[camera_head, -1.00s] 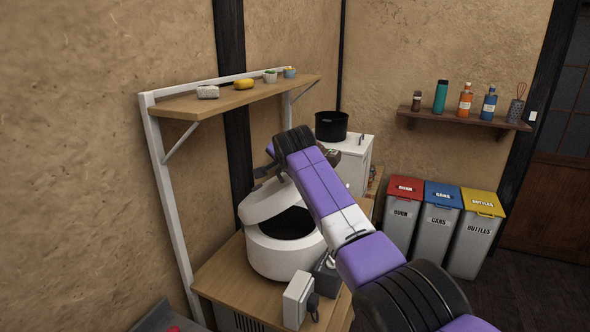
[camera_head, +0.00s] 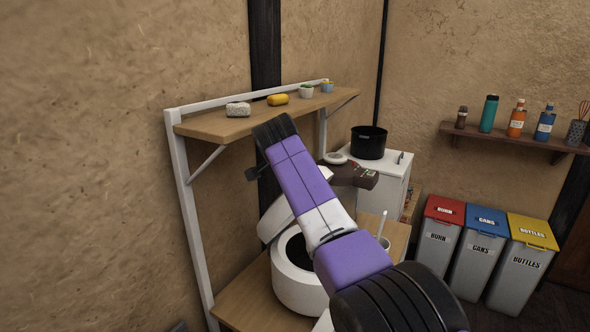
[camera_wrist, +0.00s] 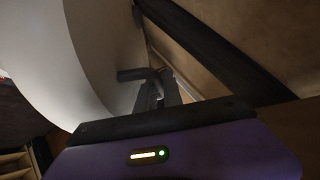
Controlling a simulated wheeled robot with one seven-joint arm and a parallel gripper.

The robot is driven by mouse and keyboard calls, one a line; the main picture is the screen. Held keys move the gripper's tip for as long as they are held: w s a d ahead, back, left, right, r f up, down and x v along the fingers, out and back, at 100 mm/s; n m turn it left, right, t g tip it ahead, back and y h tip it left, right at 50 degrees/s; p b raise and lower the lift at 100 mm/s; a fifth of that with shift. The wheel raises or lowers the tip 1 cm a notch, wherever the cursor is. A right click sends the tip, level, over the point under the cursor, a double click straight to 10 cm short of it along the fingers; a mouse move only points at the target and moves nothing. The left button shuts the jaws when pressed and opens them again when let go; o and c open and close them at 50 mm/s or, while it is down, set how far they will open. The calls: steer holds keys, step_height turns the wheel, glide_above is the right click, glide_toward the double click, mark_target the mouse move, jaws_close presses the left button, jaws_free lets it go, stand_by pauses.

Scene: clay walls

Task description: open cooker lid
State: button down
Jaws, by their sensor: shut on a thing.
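The white cooker (camera_head: 292,287) stands on the wooden counter below the shelf, and its dark inside shows. Its lid (camera_head: 277,218) is raised and tilted up at the back, partly hidden behind my purple arm. In the wrist view the lid (camera_wrist: 95,50) is a large pale curved surface filling the left side. My gripper (camera_wrist: 150,78) is shut at the lid's edge; the exact grip spot is dark and hard to make out. In the head view my arm hides most of the gripper, with one dark part showing left of the arm.
A wooden shelf (camera_head: 225,125) on a white frame hangs above the cooker, close to my arm. A black pot (camera_head: 368,143) stands on a white cabinet behind. A cup (camera_head: 383,243) stands right of the cooker. Red, blue and yellow-lidded bins (camera_head: 440,235) stand at right.

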steer(key=shift+w+a, duration=0.1)
stand_by(0.3)
steer(key=c, duration=1.8)
jaws_free()
steer(key=shift+o, duration=0.2)
